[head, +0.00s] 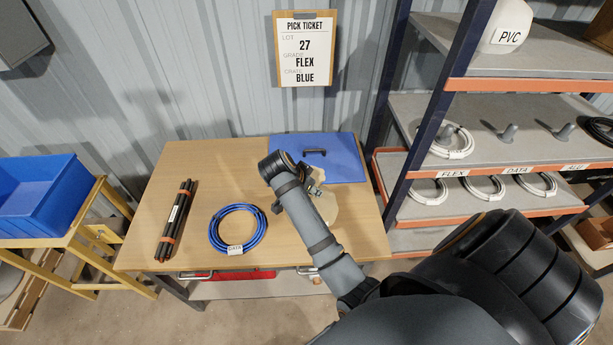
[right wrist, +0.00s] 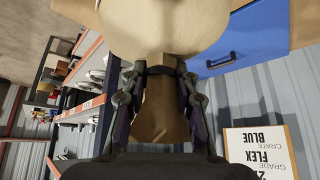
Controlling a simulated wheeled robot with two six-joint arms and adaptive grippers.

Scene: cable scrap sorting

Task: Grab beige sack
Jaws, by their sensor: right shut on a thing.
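The beige sack (head: 326,207) is at the right part of the wooden table, partly hidden behind my right arm in the head view. My right gripper (head: 312,182) reaches in over it. In the right wrist view, the fingers of my right gripper (right wrist: 161,72) are closed around the narrow neck of the sack (right wrist: 165,28). The sack's full body bulges beyond the fingers, and its loose top flares out on the near side of them. I cannot tell whether the sack touches the table. My left gripper is not in view.
The wooden table (head: 195,155) also holds a blue coiled cable (head: 238,207) tagged DATA, a bundle of dark rods (head: 175,220) and a blue lid with a handle (head: 345,155). A shelf rack (head: 560,80) with white coils stands right. A blue crate (head: 35,200) stands left. A pick ticket (head: 304,50) hangs behind.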

